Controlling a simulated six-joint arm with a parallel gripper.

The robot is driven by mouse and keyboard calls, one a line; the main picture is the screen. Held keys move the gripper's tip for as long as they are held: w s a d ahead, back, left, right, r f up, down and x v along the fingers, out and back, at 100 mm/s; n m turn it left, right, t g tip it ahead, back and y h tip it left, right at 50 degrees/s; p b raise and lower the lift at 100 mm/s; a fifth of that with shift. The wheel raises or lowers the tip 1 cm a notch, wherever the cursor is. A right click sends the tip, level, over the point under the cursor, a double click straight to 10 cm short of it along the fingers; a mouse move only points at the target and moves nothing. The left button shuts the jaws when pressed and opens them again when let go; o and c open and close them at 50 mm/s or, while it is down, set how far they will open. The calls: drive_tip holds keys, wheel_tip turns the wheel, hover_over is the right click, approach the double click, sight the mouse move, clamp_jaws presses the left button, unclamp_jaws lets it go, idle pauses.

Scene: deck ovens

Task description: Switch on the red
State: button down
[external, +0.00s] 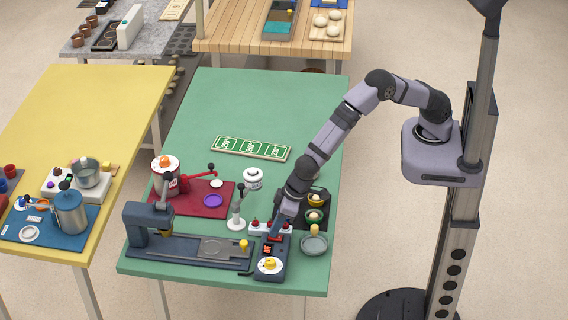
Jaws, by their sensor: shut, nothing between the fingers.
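A small white unit with several red knobs or switches (256,228) sits near the front right of the green table. My gripper (275,232) points down at this unit and is shut and empty. It hides part of the unit, and I cannot tell whether it touches a switch. Just in front is a dark device with a small red display (267,248) and a yellow knob. A red machine (172,184) with an orange top stands on a red mat (222,189) to the left.
A dark press (150,226) with a long base stands front left. A grey bowl (314,244) and a black tray (324,222) lie right of my gripper. The far green tabletop (265,100) is clear.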

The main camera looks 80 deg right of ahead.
drive_tip(key=shift+w+f+b, duration=0.15)
drive_tip(key=shift+f+b, duration=0.1)
drive_tip(key=shift+b, duration=0.25)
drive_tip(key=shift+r, duration=0.15)
drive_tip(key=shift+s, duration=0.25)
drive_tip(key=shift+s+f+b, duration=0.2)
drive_tip(key=shift+s+b, duration=0.15)
drive_tip(key=shift+s, duration=0.35)
drive_tip(key=shift+d, duration=0.1)
drive_tip(key=shift+s+r, duration=0.15)
drive_tip(key=shift+r, duration=0.4)
drive_tip(key=b+v, duration=0.2)
drive_tip(key=v, duration=1.1)
